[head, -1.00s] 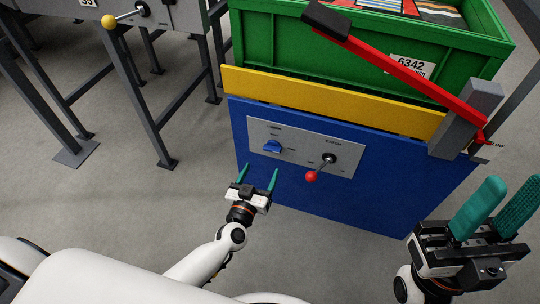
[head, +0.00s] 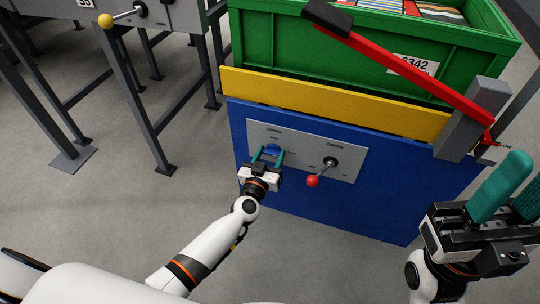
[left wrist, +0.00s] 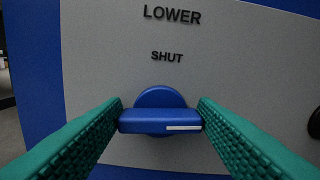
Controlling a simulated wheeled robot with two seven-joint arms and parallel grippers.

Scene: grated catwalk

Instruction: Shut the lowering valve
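The lowering valve is a blue knob with a flat bar handle (left wrist: 160,121) on a grey plate, below the words LOWER and SHUT in the left wrist view. Its bar lies level, and its white line points right, not up at SHUT. In the head view the knob (head: 272,148) is partly hidden by my left gripper (head: 268,157). My left gripper is open, its teal fingers one at each end of the bar; I cannot tell whether they touch it. My right gripper (head: 522,186) is open and empty at the right edge, away from the panel.
A lever with a red ball (head: 313,181) sticks out of the same plate (head: 345,168), right of the knob. A red bar (head: 420,78) slants across a green crate (head: 290,45) above the blue panel (head: 375,215). A grey stand (head: 150,100) is at left.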

